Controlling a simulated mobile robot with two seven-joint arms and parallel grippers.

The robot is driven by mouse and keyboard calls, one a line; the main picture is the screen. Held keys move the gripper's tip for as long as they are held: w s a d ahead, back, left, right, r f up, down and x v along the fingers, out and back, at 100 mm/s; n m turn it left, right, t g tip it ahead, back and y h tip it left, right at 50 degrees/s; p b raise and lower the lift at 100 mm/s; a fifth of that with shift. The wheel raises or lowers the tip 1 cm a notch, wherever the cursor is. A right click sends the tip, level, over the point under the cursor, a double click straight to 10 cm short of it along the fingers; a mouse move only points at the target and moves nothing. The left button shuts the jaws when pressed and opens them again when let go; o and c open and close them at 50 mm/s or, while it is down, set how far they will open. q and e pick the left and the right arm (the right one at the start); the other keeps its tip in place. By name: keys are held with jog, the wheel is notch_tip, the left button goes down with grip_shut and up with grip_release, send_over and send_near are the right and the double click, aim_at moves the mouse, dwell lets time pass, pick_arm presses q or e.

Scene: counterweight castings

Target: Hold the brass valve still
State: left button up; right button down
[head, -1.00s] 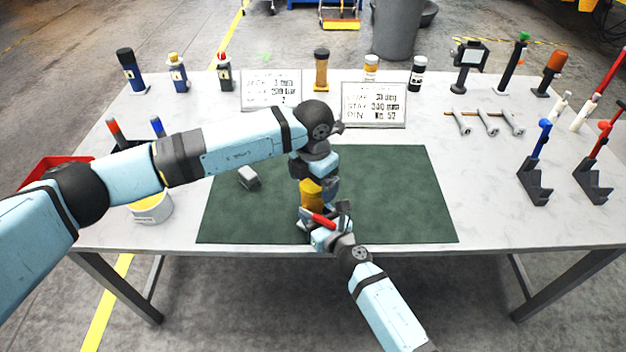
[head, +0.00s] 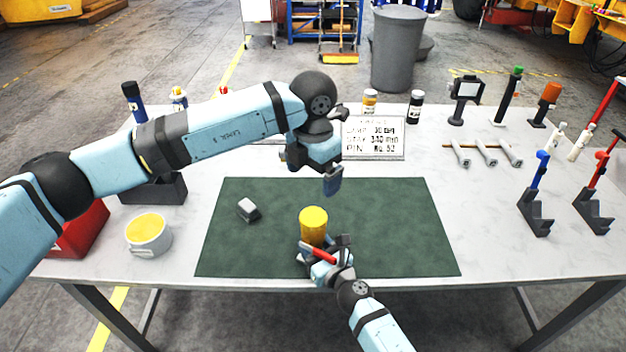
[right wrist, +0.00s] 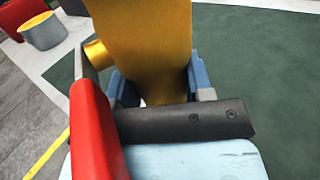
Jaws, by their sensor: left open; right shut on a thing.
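The brass valve (head: 313,222) stands upright on the green mat (head: 400,230), near its front edge. It has a red lever (head: 318,252) low on its front side. My right gripper (head: 325,250) is shut on the valve's lower part. In the right wrist view the yellow valve body (right wrist: 150,45) rises between the blue fingers (right wrist: 160,90), with the red lever (right wrist: 90,130) close at the left. My left gripper (head: 322,178) is open and empty above and behind the valve, apart from it. The valve's base is partly hidden by my right gripper.
A small grey block (head: 248,209) lies on the mat's left. A white tub with yellow contents (head: 148,240) and a red bin (head: 80,232) stand at the left. The mat's right side is clear.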

jog(key=shift+c, duration=2.2)
grip_release()
jog(key=b+v, duration=0.1)
jog(key=v, duration=1.2)
jog(key=shift+s+d, duration=0.25)
jog(key=shift+s, duration=0.1)
